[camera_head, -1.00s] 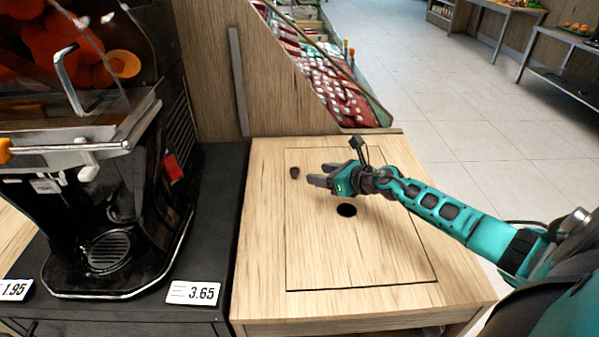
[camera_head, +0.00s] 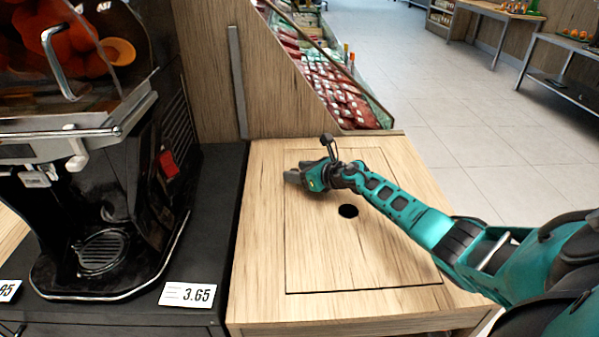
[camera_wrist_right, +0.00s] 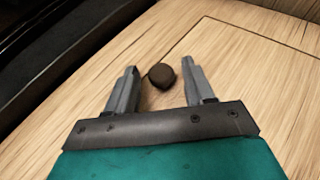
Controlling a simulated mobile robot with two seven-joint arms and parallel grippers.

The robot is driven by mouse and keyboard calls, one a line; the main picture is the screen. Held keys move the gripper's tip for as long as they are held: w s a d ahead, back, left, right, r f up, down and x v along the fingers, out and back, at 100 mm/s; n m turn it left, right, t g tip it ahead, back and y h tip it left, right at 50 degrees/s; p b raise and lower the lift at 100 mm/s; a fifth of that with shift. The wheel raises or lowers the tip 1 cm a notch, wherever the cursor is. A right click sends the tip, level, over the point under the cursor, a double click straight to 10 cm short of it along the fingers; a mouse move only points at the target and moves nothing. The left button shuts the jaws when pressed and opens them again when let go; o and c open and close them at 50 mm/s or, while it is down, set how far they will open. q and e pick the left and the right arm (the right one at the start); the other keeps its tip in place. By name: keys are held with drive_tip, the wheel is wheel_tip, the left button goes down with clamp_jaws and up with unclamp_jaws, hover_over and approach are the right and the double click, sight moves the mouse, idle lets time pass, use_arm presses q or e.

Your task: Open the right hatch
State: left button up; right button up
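The right hatch (camera_head: 330,245) is a light wood panel outlined by a thin dark seam in the top of the wooden counter; it lies flat and flush. A small dark brown round knob (camera_wrist_right: 162,76) stands at the hatch's left edge in the right wrist view. In the head view my right gripper (camera_head: 291,177) hides the knob. The right gripper's fingers (camera_wrist_right: 160,88) are open, one on each side of the knob, with gaps visible. My left gripper is not in view.
A black orange juicer (camera_head: 110,190) stands on the dark counter to the left, with a price card (camera_head: 188,296) in front. A wooden upright panel (camera_head: 255,75) rises behind the hatch. Tiled floor (camera_head: 460,110) is free to the right.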

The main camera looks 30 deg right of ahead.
clamp_jaws()
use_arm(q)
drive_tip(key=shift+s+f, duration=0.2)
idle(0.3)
